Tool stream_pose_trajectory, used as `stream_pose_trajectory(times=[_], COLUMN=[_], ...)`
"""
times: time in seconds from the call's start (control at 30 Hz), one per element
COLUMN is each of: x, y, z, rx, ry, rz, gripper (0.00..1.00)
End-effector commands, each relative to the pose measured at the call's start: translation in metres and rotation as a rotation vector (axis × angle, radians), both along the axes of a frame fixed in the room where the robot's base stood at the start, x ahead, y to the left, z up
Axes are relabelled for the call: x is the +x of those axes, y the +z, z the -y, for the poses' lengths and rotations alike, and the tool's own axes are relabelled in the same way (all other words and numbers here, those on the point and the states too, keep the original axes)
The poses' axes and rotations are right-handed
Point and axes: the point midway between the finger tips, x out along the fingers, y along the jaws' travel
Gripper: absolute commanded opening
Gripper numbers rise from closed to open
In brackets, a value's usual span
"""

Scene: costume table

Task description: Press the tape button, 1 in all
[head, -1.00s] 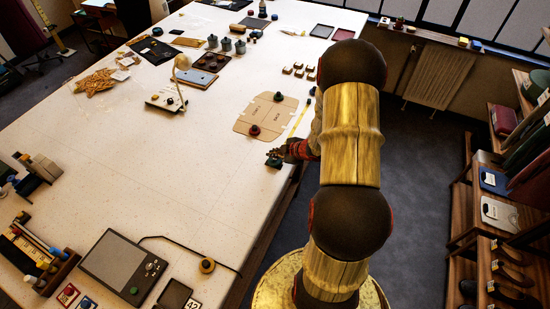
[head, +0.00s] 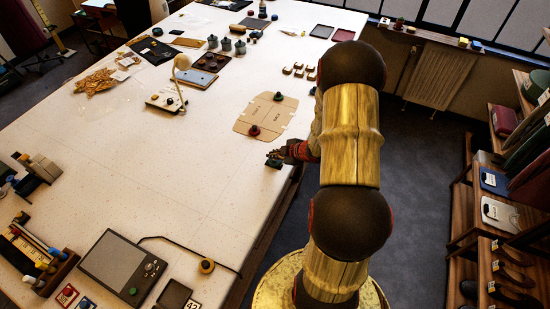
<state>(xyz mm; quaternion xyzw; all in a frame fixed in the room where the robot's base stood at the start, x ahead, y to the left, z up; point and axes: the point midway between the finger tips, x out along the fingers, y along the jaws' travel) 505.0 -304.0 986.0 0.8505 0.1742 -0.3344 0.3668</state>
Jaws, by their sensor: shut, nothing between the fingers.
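A small dark teal case (head: 273,163), which looks like the tape measure, sits near the right edge of the white table. My gripper (head: 275,155) is shut and empty, with its fingertips right over the top of this case. I cannot tell whether they touch it. The button itself is hidden or too small to make out. No yellow tape strip shows beside the case now.
A flat brown cardboard piece (head: 277,108) with a dark red knob (head: 254,131) lies just beyond the case. Open table (head: 170,190) lies left of my gripper.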

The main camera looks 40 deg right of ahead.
Motion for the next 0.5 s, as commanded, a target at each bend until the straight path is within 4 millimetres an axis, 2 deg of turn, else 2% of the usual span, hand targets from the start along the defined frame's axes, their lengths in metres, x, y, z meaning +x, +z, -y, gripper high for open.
stream_pose_trajectory(times=[0.3, 0.5], x=[0.000, 0.000], y=[0.015, 0.016], z=[0.000, 0.000], rx=[0.000, 0.000], ry=[0.000, 0.001], rz=[0.000, -0.001], gripper=[0.00, 0.00])
